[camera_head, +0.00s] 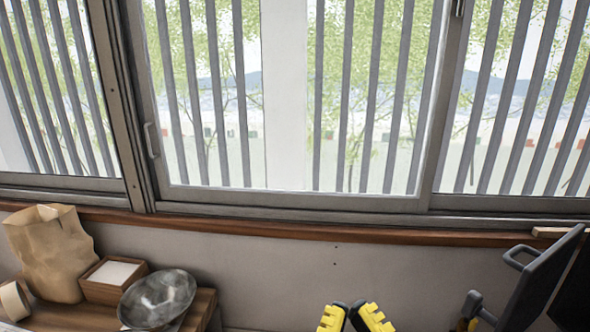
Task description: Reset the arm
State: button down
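Two yellow-and-black parts that look like the fingers of my gripper (349,307) rise into the bottom edge of the head view, right of centre. Their dark tips lean toward each other with a narrow gap between them. Nothing is visible between the tips. The rest of the gripper and the arm are below the frame, so how far the fingers are opened is unclear.
At lower left, a crumpled paper bag (50,250), a small wooden box (100,290) and a grey metal bowl (158,298) stand on a wooden surface (70,318). A dark panel with a handle (540,280) stands at right. A barred window (290,100) fills the back.

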notch_tip(320, 180, up, 30)
jog(key=p, duration=3)
jog(key=shift+r, duration=0.2)
